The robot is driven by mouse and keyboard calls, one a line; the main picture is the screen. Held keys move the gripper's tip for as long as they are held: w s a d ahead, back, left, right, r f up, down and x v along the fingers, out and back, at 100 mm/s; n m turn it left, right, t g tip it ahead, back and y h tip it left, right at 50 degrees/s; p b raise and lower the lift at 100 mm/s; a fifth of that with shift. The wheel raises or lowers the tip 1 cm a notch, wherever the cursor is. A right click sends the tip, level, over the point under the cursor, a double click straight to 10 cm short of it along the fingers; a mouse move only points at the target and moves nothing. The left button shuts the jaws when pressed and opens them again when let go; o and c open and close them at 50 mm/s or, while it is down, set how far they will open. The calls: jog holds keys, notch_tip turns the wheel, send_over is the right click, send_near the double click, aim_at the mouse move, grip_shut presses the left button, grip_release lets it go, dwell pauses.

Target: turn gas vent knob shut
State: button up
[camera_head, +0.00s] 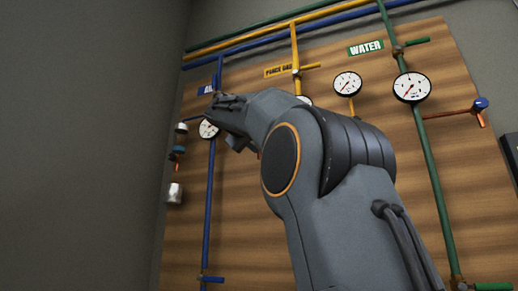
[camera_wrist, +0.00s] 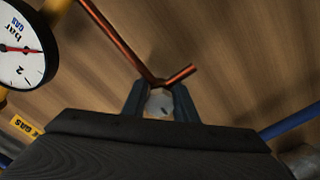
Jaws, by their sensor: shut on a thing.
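In the wrist view, my gripper (camera_wrist: 160,101) is shut on a small pale, rounded knob (camera_wrist: 158,105), with one dark finger on each side of it. A bent copper pipe (camera_wrist: 128,52) runs behind the knob against the wooden board. A round gauge marked bar GAS (camera_wrist: 20,48) shows at the upper left, its red needle lying nearly level. In the head view, my gripper end shows small, beside a gauge (camera_head: 208,130) on the blue line; the held knob cannot be made out there.
The wooden board (camera_head: 450,165) carries blue, yellow and green pipes. A green WATER label (camera_head: 366,48) and a yellow gas label (camera_head: 279,71) are near the top. A blue knob on a copper pipe (camera_head: 481,103) sticks out at right. Small fittings (camera_head: 175,193) stand at the board's left edge.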

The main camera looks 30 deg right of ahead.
dwell(0.3)
jog(key=o, duration=1)
jog(key=shift+d, duration=0.1)
jog(key=shift+o, duration=0.2)
jog(key=b+v, duration=0.1)
jog(key=v, duration=0.7)
jog(key=shift+b, duration=0.35)
